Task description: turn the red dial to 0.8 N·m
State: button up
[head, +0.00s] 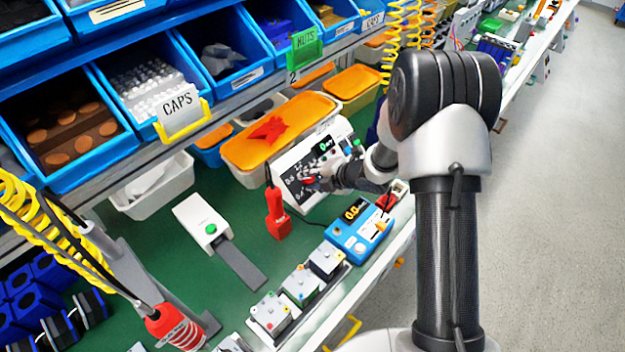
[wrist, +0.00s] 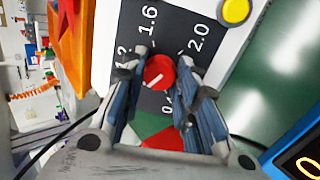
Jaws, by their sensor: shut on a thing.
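The red dial (wrist: 159,72) sits on a black scale panel (wrist: 178,28) of a white control box (head: 304,206). Its white pointer line slants to the lower left in the wrist view. My gripper (wrist: 160,75) is shut on the dial, one finger on each side. In the head view the dial (head: 309,181) shows small beside my gripper (head: 316,180).
A blue unit (head: 342,236) with a yellow display stands in front of the box. An orange-lidded bin (head: 245,152) is behind. A yellow button (wrist: 235,10) is near the dial.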

dwell(0.4)
jog(key=o, duration=1.1)
jog(key=v, duration=1.2)
jog(key=shift+s, duration=0.1)
